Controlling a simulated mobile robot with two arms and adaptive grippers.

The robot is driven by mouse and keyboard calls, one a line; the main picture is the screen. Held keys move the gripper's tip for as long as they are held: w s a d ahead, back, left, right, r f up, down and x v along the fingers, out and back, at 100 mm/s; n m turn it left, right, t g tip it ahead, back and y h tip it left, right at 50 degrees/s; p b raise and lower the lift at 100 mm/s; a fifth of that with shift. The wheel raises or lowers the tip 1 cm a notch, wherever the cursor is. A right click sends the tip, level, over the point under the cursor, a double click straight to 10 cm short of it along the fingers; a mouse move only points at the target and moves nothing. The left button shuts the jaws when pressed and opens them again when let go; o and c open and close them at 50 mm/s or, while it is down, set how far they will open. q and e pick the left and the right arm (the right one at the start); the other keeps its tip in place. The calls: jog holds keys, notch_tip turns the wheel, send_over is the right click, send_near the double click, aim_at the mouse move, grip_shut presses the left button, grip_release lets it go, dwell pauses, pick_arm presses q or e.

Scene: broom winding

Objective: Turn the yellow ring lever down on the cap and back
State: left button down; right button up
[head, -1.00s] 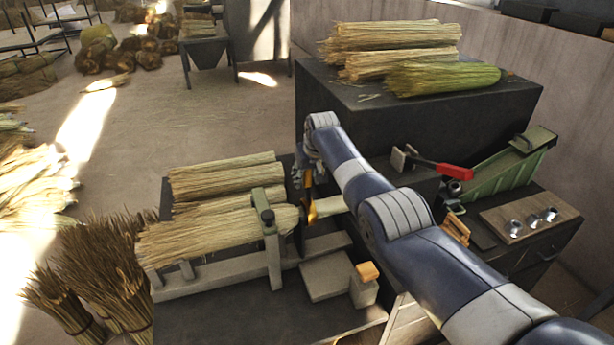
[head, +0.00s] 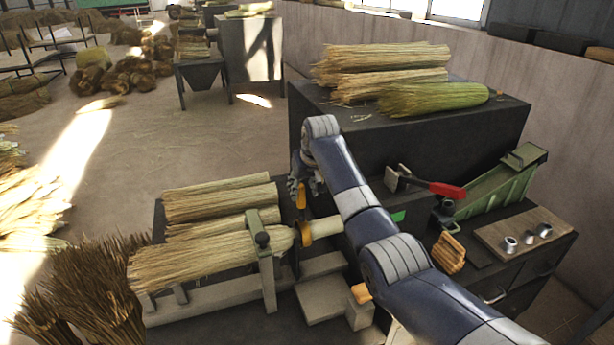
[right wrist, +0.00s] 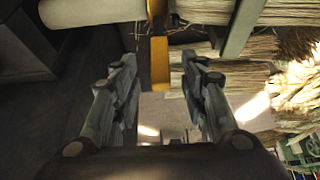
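The yellow ring lever (head: 302,196) stands up from a yellow ring (head: 305,234) at the right end of the clamped straw bundle (head: 215,258). A pale round handle (head: 326,227) extends right from the ring. My right gripper (head: 297,188) is at the lever, partly hidden behind my own arm. In the right wrist view the lever (right wrist: 160,62) reaches down between the two open fingers, with a gap on each side. The cap is not clearly distinguishable. My left gripper is not in view.
A grey clamp post (head: 265,260) holds the bundle just left of the ring. A dark block (head: 440,140) carrying straw stands behind. A red-handled clamp (head: 445,190), a green tray (head: 500,185) and a board with metal pieces (head: 530,232) lie right.

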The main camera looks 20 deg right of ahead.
jog(key=v, duration=0.5)
jog(key=shift+s+r, duration=0.1)
jog(key=shift+r, duration=0.2)
